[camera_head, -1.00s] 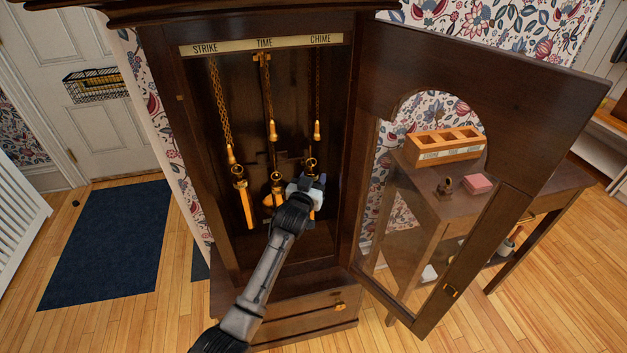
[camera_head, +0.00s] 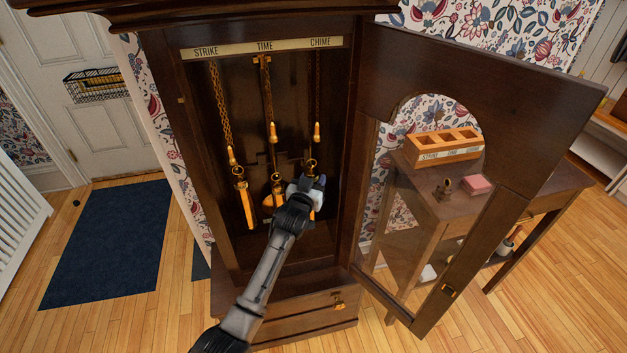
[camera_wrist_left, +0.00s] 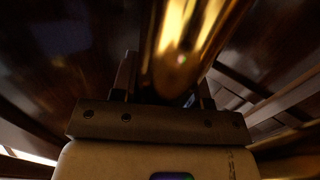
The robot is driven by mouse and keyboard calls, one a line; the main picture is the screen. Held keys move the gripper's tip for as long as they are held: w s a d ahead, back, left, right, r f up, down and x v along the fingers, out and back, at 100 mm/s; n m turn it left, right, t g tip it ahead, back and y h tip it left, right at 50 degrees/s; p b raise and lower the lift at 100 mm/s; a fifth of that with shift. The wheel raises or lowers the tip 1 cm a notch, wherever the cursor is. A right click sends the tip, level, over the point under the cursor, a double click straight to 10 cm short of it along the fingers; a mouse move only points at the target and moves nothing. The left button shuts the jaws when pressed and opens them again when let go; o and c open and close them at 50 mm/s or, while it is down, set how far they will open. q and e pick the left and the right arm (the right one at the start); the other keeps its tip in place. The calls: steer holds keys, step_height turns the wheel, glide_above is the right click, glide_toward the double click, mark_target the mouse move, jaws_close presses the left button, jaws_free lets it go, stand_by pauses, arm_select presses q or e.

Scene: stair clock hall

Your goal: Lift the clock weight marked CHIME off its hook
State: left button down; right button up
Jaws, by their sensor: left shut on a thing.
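The brass CHIME weight (camera_head: 311,171) is under the CHIME label (camera_head: 320,42) in the tall clock case. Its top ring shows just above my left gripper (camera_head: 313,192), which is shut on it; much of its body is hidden. In the left wrist view the shiny brass cylinder (camera_wrist_left: 185,45) stands between the fingers (camera_wrist_left: 165,88). The CHIME chain's brass end piece (camera_head: 317,132) hangs above the ring, with a gap visible between them. The hook itself is too small to make out. My right gripper is not in view.
The STRIKE weight (camera_head: 246,207) hangs at the left, and brass parts (camera_head: 276,190) sit close left of my gripper. The open glazed door (camera_head: 480,90) stands to the right. Beyond it, a table (camera_head: 540,185) holds a wooden rack with compartments (camera_head: 443,155) and a pink box (camera_head: 476,184).

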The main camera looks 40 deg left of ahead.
arm_select(q)
steer(key=shift+s+d+r, duration=0.15)
steer(key=shift+d+r, duration=0.05)
steer(key=shift+r, duration=0.25)
steer(key=shift+s+d+p, duration=0.3)
steer(key=shift+d+p, duration=0.1)
steer(key=shift+p, duration=0.2)
steer(key=shift+s+d, duration=0.1)
steer(key=shift+d, duration=0.05)
steer(key=shift+s+d+p, duration=0.7)
steer(key=shift+d+p, duration=0.15)
steer(key=shift+s+d, duration=0.1)
steer(key=shift+d, duration=0.05)
stand_by(0.4)
